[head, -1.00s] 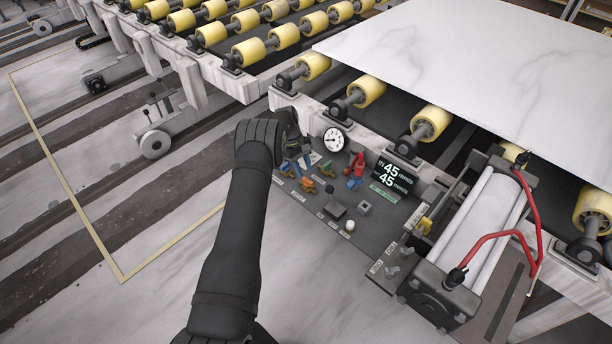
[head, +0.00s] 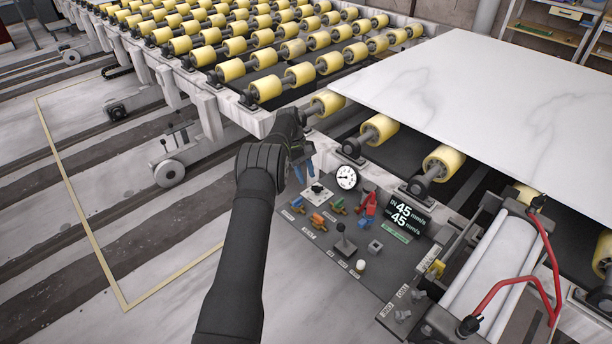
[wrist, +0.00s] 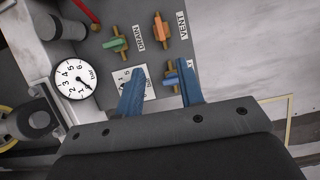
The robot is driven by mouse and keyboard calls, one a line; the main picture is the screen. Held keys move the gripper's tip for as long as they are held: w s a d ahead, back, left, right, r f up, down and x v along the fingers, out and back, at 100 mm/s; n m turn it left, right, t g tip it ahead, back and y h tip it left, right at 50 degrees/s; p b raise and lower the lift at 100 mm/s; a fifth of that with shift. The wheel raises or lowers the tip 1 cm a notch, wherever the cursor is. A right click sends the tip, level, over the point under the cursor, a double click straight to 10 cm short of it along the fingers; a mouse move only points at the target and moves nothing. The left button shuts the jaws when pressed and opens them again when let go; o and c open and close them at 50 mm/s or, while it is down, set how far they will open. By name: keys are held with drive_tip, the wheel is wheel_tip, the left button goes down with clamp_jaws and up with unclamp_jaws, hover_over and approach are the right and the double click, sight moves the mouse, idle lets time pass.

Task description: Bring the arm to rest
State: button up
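My gripper (head: 304,172) hangs above the far left part of the dark control panel (head: 325,255). In the wrist view its two blue fingers (wrist: 160,82) stand apart with nothing held between them. A blue-handled valve (head: 297,203) lies below the fingers; the right finger partly covers it in the wrist view (wrist: 171,80). A small white numbered dial plate (head: 319,191) is on the panel, partly hidden by the left finger in the wrist view. An orange valve (wrist: 162,29) labelled VENT and a green valve (wrist: 116,44) labelled DRAIN stand nearby.
Yellow rollers (head: 381,130) and a large pale slab (head: 490,85) lie behind. Open floor (head: 130,220) is at left.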

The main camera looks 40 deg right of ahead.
sight(319, 217)
drive_tip(key=x, duration=1.7)
drive_tip(key=shift+s+f, duration=0.15)
drive_tip(key=shift+f, duration=0.1)
drive_tip(key=shift+a+n+h, duration=0.15)
drive_tip(key=shift+n+h, duration=0.15)
drive_tip(key=shift+n, duration=0.7)
drive_tip(key=n+h, duration=0.1)
drive_tip(key=n, duration=0.2)
drive_tip(key=shift+a, duration=0.1)
drive_tip(key=w+a+r, duration=0.1)
drive_tip(key=w+r, duration=0.1)
drive_tip(key=r, duration=0.5)
drive_tip(key=w+a+r+n, duration=0.1)
drive_tip(key=w+r, duration=0.2)
drive_tip(key=r, duration=0.4)
drive_tip(key=shift+a+r+h, duration=0.25)
drive_tip(key=shift+a+h, duration=0.05)
drive_tip(key=shift+a, duration=0.1)
